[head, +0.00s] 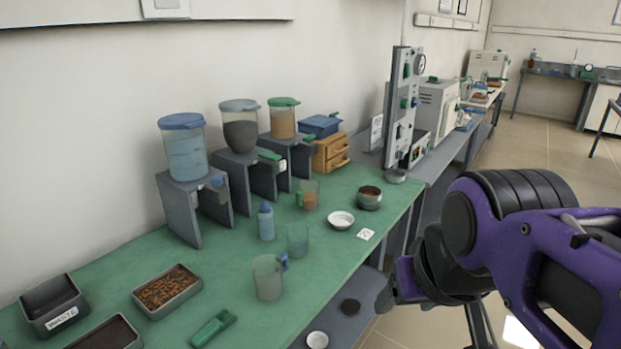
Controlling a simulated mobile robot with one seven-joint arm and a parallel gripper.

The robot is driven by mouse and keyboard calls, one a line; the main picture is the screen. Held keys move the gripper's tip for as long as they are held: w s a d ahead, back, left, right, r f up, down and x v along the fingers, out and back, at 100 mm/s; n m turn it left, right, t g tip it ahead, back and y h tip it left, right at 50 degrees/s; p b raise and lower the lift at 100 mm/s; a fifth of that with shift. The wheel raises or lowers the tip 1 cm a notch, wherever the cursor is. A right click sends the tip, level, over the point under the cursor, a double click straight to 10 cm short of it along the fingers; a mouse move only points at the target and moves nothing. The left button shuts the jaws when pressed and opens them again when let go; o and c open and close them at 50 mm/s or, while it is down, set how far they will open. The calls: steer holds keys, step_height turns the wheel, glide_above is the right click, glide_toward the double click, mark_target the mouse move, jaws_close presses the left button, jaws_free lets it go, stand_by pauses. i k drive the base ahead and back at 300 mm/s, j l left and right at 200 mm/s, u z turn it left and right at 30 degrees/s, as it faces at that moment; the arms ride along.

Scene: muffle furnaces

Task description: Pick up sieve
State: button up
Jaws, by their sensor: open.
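My purple and black arm fills the lower right. What looks like the end of my gripper (386,296) is beyond the bench's right edge, open, apart from the vessel and holding nothing I can see. The arm hides part of the gripper.
Cups (268,278), a blue bottle (266,222), trays (167,290) and a green scoop (213,328) stand on the bench. Hoppers (183,150) line the wall. A tall grey panel (402,110) rises behind the vessel. The floor (545,130) is open at right.

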mark_target(367, 194)
steer(key=j+z, duration=0.1)
steer(key=z, duration=0.2)
steer(key=i+l, duration=1.3)
steer(key=i+l+u, duration=0.35)
steer(key=l, duration=0.4)
steer(key=i, duration=0.1)
